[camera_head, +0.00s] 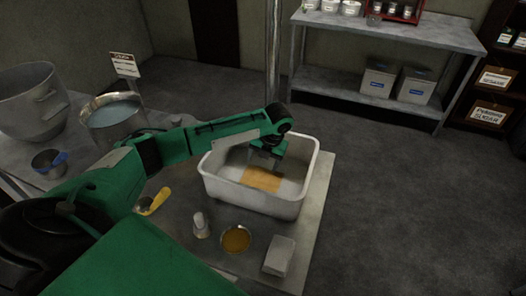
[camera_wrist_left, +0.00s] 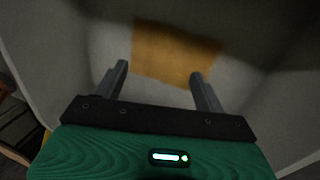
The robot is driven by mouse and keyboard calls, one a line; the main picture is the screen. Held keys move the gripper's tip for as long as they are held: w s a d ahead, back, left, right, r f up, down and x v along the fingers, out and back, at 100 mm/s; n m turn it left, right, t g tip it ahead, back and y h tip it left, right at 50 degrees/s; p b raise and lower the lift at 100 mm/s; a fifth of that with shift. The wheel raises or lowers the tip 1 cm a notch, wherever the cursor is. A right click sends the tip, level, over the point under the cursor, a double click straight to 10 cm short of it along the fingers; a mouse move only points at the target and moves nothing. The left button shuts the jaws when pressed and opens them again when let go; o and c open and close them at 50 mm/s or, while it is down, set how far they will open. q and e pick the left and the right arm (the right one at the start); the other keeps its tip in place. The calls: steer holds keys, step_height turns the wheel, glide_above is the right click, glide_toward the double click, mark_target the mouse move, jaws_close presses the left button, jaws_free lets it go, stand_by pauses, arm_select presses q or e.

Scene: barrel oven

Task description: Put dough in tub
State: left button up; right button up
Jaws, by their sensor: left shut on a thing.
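The tub (camera_head: 284,205) is a pale grey, deep rectangular container on the table. A flat-looking, orange-tan square piece, which I take to be the dough (camera_head: 261,180), is inside it. The dough also shows in the left wrist view (camera_wrist_left: 172,52), at the fingertips. My left gripper (camera_head: 264,163) reaches down into the tub from above. Its two fingers in the wrist view (camera_wrist_left: 159,72) are set apart, with the dough's near edge between their tips. The exact contact is dark and hard to see. My right gripper is out of view.
A small bowl of amber contents (camera_head: 236,240), a white block (camera_head: 279,256), a small pale item (camera_head: 200,225) and a yellow-handled tool (camera_head: 153,202) lie before the tub. A metal pot (camera_head: 115,119) and large grey bowl (camera_head: 32,102) stand left. The floor right is clear.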

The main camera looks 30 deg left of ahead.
arm_select(q)
steer(key=x, duration=0.3)
steer(key=shift+w+d+f, duration=0.1)
steer(key=shift+d+f, duration=0.1)
steer(key=shift+d, duration=0.15)
steer(key=shift+f, duration=0.45)
steer(key=o, duration=1.8)
steer(key=shift+f, duration=0.1)
steer(key=b+v, duration=0.1)
steer(key=v, duration=1.1)
steer(key=shift+d+b, duration=0.1)
steer(key=shift+b, duration=0.25)
